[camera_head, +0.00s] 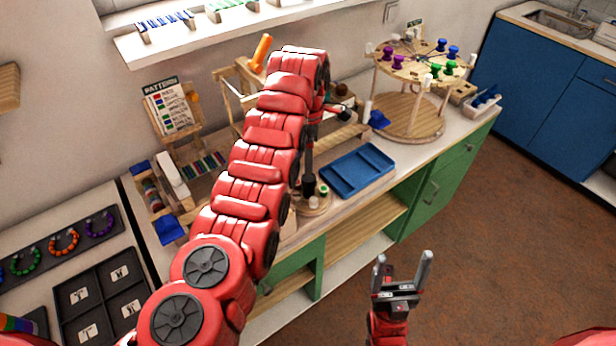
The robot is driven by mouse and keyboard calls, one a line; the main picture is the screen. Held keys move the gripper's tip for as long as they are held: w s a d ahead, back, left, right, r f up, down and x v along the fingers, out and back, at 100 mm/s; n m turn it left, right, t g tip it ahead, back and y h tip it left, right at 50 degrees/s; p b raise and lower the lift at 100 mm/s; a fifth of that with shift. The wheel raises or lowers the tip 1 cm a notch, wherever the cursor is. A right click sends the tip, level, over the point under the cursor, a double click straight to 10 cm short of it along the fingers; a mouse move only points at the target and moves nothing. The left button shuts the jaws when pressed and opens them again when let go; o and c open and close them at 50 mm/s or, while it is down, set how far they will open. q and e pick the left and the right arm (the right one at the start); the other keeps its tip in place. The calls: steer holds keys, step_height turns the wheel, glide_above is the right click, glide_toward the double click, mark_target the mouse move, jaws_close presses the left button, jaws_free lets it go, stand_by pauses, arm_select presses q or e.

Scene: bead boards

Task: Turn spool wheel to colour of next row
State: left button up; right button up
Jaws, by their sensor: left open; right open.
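The spool wheel (433,67) is a round wooden disc on posts over a wooden base (408,117), at the back right. Purple spools (393,57) sit on its left, blue spools (447,47) at the back right, green spools (443,69) at the front right and a white one (427,80) at the front. A pattern card (170,106) stands at the left; its small rows are hard to read. My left gripper (308,176) points down beside my red arm, open, partly hidden, left of the wheel. My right gripper (402,268) is open and empty, low over the floor, apart from the wheel.
A blue tray (357,171) lies on the worktop between my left arm and the wheel. A bead board (203,166) is partly hidden behind my arm. A dark tray with bead rings (60,244) is at the left. Green cabinets (440,182) support the worktop; open floor lies right.

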mark_target(309, 178)
arm_select(q)
step_height(309, 178, down, 8)
steer(key=shift+s+p, duration=0.1)
steer(key=shift+p, duration=0.75)
jaws_close()
